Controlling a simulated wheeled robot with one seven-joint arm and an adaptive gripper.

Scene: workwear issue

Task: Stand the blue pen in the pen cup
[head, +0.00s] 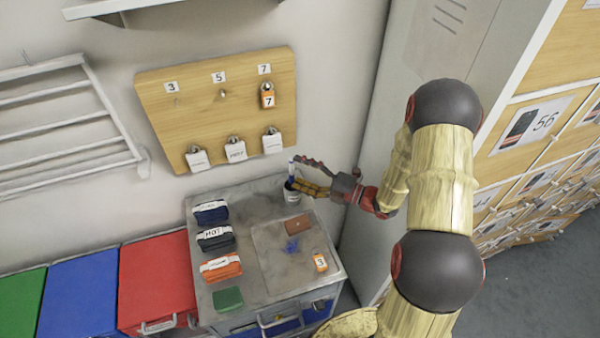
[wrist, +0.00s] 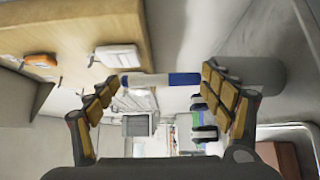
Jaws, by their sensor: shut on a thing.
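The blue pen (wrist: 176,79) has a white part and a blue end, and spans the gap between my fingertips in the wrist view. My gripper (wrist: 161,86) is shut on it, with a finger at each end. In the head view my gripper (head: 297,174) is at the back right of the cabinet top, and the pen (head: 291,169) is roughly upright, white end up. The pen cup (head: 292,196) is just below; the lower finger partly covers it. A grey cylinder, apparently the cup (wrist: 257,76), shows beyond the right finger. Whether pen and cup touch is unclear.
The grey cabinet top (head: 262,283) holds several folded cloths on its left, a brown wallet (head: 299,225), a small blue item (head: 292,246) and an orange padlock (head: 320,262). A wooden board (head: 190,110) hangs behind. Lockers (head: 540,130) stand right; coloured bins (head: 156,280) stand left.

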